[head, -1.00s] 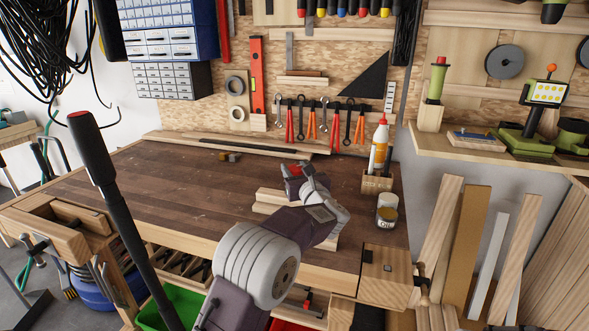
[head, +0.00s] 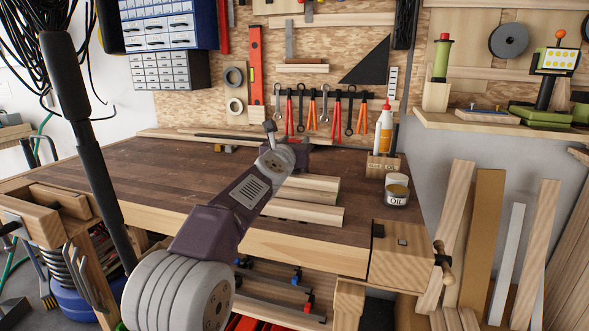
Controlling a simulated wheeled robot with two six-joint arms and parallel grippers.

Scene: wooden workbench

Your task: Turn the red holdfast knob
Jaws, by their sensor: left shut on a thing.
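My left arm reaches up from the bottom over the workbench (head: 160,190), and its wrist hides most of my left gripper (head: 297,152). The gripper is low over the back middle of the bench, behind the light boards. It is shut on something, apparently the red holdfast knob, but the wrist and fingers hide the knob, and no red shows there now. My right gripper is not in view.
Stacked light boards (head: 303,210) lie in front of the gripper. A glue bottle (head: 384,128) in a wooden block and an oil tin (head: 397,189) stand at the right. A black rod (head: 85,135) crosses the left foreground. The bench's left part is mostly clear.

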